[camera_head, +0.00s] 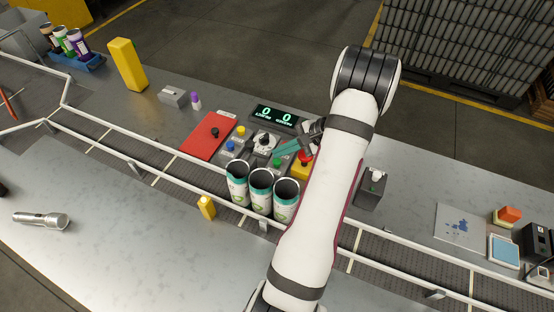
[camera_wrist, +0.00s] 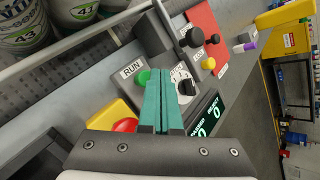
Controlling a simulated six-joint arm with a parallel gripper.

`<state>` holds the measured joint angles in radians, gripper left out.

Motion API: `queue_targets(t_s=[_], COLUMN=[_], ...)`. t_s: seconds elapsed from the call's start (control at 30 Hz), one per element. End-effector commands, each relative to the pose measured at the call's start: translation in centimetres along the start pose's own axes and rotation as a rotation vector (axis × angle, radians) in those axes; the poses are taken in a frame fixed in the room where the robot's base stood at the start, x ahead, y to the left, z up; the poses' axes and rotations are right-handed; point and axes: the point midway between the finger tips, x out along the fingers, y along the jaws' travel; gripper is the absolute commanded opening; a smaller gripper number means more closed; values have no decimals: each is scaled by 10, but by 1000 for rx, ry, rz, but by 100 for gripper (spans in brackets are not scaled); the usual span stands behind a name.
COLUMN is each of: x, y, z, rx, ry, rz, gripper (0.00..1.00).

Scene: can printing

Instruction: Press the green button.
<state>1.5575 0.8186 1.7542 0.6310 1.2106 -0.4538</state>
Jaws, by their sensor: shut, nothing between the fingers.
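The green button (camera_head: 277,162) sits on a grey box in the middle of the station in the head view. In the wrist view the green button (camera_wrist: 142,78) is beside a "RUN" label, just left of my fingertips and partly behind them. My gripper (camera_head: 279,153) has teal fingers, shut together with nothing between them. In the wrist view the gripper's tips (camera_wrist: 160,72) lie between the green button and a selector knob (camera_wrist: 185,86). I cannot tell whether the fingers touch the button.
A red stop button (camera_wrist: 125,125) on a yellow box is close by. A display (camera_head: 276,119) reads two zeros. Three open cans (camera_head: 261,188) stand in front of the button box, on the conveyor. A red panel (camera_head: 205,137) with a black knob lies to the left.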

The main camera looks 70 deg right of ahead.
Motion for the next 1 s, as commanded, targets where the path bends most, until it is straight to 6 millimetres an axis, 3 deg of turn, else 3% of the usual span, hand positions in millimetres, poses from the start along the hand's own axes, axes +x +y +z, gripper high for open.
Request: queue_targets(t_s=[1.0], x=[6], y=[4], z=[-4], rx=[1], ry=[0], rz=[0], gripper=[0])
